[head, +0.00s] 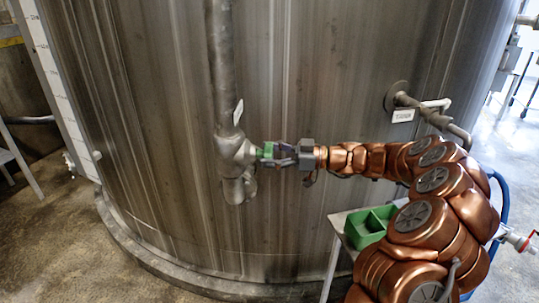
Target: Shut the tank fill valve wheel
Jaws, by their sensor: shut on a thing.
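A grey valve body (236,152) sits on the vertical pipe in front of the tank, with a small white tag above it. A small green part (268,150) on its right side looks like the valve wheel, mostly hidden by my fingers. My gripper (273,154) reaches in from the right and is shut on this green wheel, close against the valve body. The wheel's turn position cannot be told.
The large steel tank (150,110) fills the background. A labelled pipe stub (400,98) juts out above my arm. A green divided bin (368,226) stands on a small table below my arm. A red-handled valve (525,240) is at the far right. The floor at left is mostly open.

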